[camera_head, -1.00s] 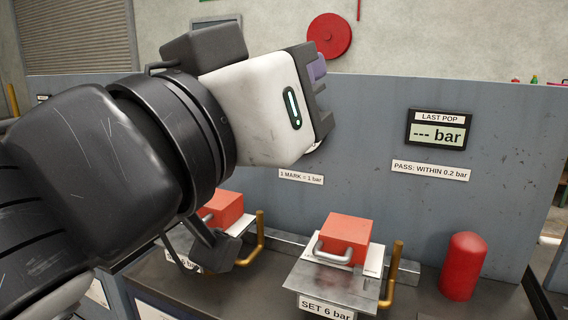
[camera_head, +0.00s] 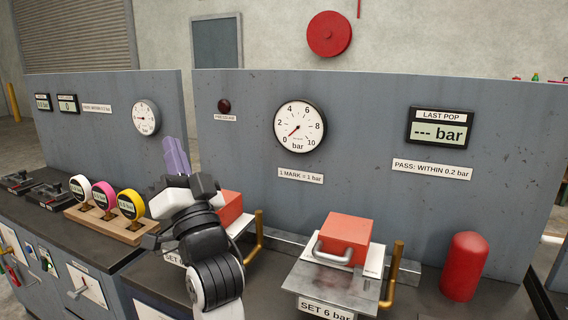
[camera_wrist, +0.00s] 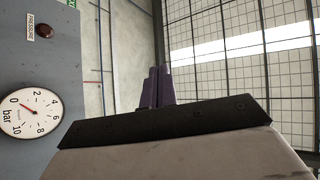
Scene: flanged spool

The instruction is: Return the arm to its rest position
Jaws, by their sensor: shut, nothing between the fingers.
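My gripper (camera_head: 176,157) is at the left of centre in the head view, with its purple fingers pointing up in front of the grey panel. The arm is folded below it, over the bench. In the wrist view the purple fingers (camera_wrist: 157,88) are together and empty, pointing towards the ceiling and windows. The gripper touches nothing that I can see. My arm hides part of the left orange block (camera_head: 229,207) and its plate.
An orange block (camera_head: 344,238) with a grey handle sits on the SET 6 bar stand, beside a brass pipe (camera_head: 392,272). A red cylinder (camera_head: 462,266) stands at right. Three round-headed gauges in a wooden rack (camera_head: 112,226) stand close left of my arm. A dial gauge (camera_head: 300,127) is on the panel.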

